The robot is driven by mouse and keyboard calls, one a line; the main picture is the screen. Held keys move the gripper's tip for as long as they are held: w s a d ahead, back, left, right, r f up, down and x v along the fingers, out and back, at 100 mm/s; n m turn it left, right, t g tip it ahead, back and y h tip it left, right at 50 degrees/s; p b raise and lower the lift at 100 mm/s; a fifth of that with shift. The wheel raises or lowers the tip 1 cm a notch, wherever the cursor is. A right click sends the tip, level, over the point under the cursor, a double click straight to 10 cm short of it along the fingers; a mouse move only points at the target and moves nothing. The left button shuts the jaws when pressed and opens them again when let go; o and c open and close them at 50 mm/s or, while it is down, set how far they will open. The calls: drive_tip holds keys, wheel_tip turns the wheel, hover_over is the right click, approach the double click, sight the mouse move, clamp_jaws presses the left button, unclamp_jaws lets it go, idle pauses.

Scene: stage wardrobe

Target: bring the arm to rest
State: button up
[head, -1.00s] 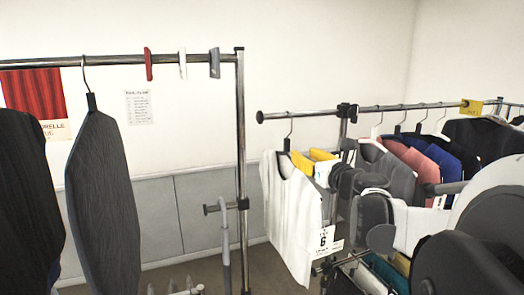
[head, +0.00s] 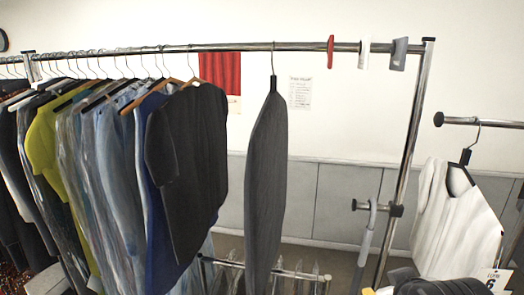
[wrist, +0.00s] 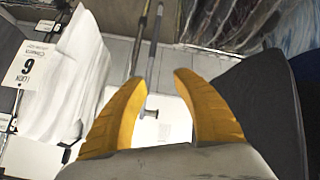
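My gripper (wrist: 158,80) is open in the wrist view, its two yellow fingers well apart with nothing held between them. In the head view only a dark part of my arm (head: 440,287) shows, low at the bottom right edge, below the white garment. The rest of the arm is out of the picture there. The white garment (head: 452,225) hangs on the short right rail with a tag reading 6; it also shows left of my fingers in the wrist view (wrist: 68,75), apart from them.
A long rail (head: 230,47) holds several garments on the left and a narrow dark grey garment (head: 266,180) alone in the middle. Red, white and grey clips (head: 398,54) sit near its right end. A metal post (head: 405,165) stands between the two rails.

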drive_tip(key=s+a+f+m+g+y, duration=0.1)
drive_tip(key=s+a+f+g+y, duration=0.1)
drive_tip(key=s+a+f, duration=0.3)
wheel_tip(320, 180, down, 34)
drive_tip(key=a+b, duration=0.1)
drive_tip(key=b, duration=3.5)
drive_tip(key=shift+w+f+m, duration=0.25)
drive_tip(key=shift+w+m, duration=0.05)
drive_tip(key=shift+w, duration=0.1)
